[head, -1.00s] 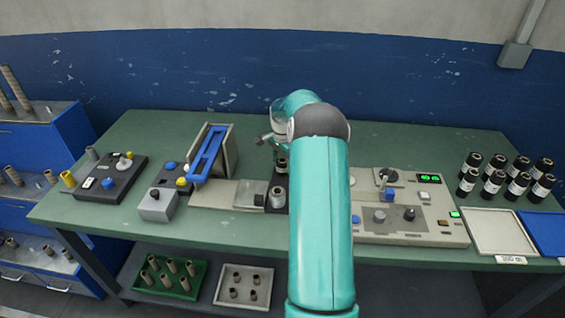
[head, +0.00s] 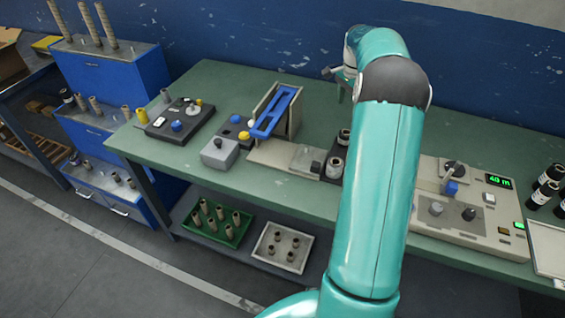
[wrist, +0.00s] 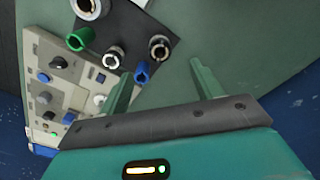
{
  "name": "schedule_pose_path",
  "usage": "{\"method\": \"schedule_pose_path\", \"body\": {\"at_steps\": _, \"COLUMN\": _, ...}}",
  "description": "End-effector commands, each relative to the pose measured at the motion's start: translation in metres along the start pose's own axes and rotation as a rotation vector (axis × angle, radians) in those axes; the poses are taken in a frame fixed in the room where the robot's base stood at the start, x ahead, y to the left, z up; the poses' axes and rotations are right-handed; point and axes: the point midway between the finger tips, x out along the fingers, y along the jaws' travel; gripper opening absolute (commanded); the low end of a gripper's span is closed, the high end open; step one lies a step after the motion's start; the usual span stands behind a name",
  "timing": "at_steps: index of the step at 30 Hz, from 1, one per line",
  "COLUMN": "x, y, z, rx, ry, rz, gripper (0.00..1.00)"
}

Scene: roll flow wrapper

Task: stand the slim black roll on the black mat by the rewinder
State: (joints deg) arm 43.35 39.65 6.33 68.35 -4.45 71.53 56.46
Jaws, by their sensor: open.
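Black rolls with white labels (head: 545,178) stand in a group at the right edge of the head view, partly cut off. I cannot tell which is the slim one. A black mat (wrist: 122,28) shows in the wrist view, with a dark roll (wrist: 88,8) cut off at the top edge. In the head view, two dark rolls with pale cores (head: 335,167) stand near mid-bench, beside my arm. My gripper (wrist: 162,84) is open and empty, its fingers apart above the bench.
The control console (head: 470,215) with knobs and a green display is right of my arm. A blue-framed unit (head: 275,112) and a black switch box (head: 180,120) are on the left. Green (wrist: 80,38) and blue (wrist: 142,72) cores are near the fingers. Trays sit below the bench.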

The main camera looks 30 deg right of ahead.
Motion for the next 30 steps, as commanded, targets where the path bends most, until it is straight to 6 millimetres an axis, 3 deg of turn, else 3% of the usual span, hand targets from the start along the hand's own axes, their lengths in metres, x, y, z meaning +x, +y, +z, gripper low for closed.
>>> {"method": "schedule_pose_path", "body": {"at_steps": 4, "x": -0.045, "y": -0.003, "z": 0.056, "rx": -0.162, "ry": 0.038, "rz": -0.037, "gripper": 0.65}}
{"method": "schedule_pose_path", "body": {"at_steps": 8, "x": -0.084, "y": 0.006, "z": 0.116, "rx": -0.342, "ry": 0.075, "rz": -0.071, "gripper": 0.65}}
{"method": "schedule_pose_path", "body": {"at_steps": 15, "x": -0.134, "y": 0.049, "z": 0.218, "rx": -0.661, "ry": 0.143, "rz": -0.139, "gripper": 0.65}}
{"method": "schedule_pose_path", "body": {"at_steps": 22, "x": -0.158, "y": 0.111, "z": 0.299, "rx": -0.959, "ry": 0.21, "rz": -0.21, "gripper": 0.65}}
{"method": "schedule_pose_path", "body": {"at_steps": 30, "x": -0.153, "y": 0.198, "z": 0.369, "rx": -1.298, "ry": 0.288, "rz": -0.306, "gripper": 0.65}}
